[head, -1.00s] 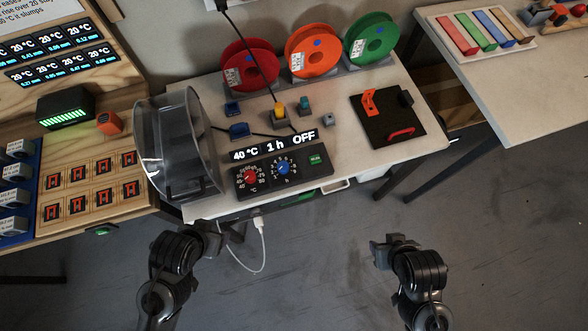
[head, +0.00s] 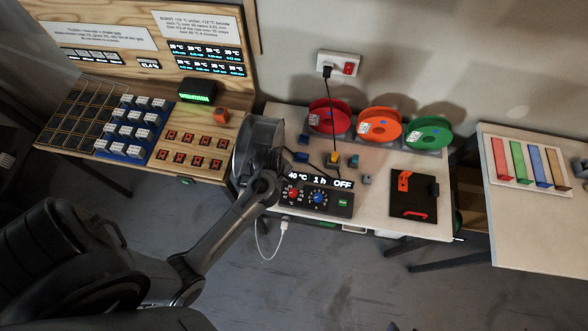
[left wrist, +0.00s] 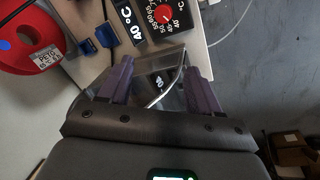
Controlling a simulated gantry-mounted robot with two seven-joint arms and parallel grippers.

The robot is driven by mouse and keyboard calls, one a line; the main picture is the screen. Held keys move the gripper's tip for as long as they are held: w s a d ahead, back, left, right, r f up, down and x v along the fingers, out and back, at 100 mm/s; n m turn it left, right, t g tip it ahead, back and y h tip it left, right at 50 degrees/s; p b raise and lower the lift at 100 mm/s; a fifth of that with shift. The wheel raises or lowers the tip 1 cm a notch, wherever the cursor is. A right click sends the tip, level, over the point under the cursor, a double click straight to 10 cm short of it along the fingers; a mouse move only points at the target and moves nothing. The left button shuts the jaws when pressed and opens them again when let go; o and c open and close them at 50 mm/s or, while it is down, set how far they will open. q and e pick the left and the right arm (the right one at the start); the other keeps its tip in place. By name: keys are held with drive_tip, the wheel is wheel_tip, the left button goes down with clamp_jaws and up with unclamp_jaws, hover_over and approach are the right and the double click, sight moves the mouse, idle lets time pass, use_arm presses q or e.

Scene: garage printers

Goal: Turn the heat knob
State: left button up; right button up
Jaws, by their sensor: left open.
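The heat knob (head: 293,192) is red, on a black dial marked in °C at the left end of the control panel. In the left wrist view the heat knob (left wrist: 165,16) lies beyond my fingertips, near the top edge. The display (head: 318,181) reads 40 °C, 1 h, OFF. My left gripper (head: 279,160) is beside the clear round cover (head: 260,132), left of the knob and apart from it. In the left wrist view my left gripper (left wrist: 160,76) is open, its purple fingers spread. Clear, shiny material shows between them; contact cannot be told. My right gripper is not in view.
A blue knob (head: 318,198) and a green button (head: 343,203) are right of the heat knob. Red (head: 329,117), orange (head: 380,127) and green spools (head: 428,133) stand behind. A white cable (head: 271,247) hangs at the front. A black mat (head: 413,192) lies right.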

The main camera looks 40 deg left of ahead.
sight(293, 192)
use_arm(q)
drive_tip(key=w+f+n+g+b, duration=0.1)
drive_tip(key=f+n, duration=0.4)
drive_tip(key=f, duration=0.1)
drive_tip(key=w+d+f+n+b, duration=0.1)
drive_tip(key=f+n, duration=0.4)
drive_tip(key=w+d+f+n+g+b, duration=0.1)
drive_tip(key=w+f+n, duration=0.1)
drive_tip(key=f+n, duration=0.2)
wheel_tip(293, 192, down, 3)
drive_tip(key=shift+d+r+n+g+h+b, duration=0.2)
drive_tip(key=shift+n+g+h+b, duration=0.1)
drive_tip(key=shift+n, duration=0.1)
drive_tip(key=c, duration=1)
drive_tip(key=shift+c, duration=0.2)
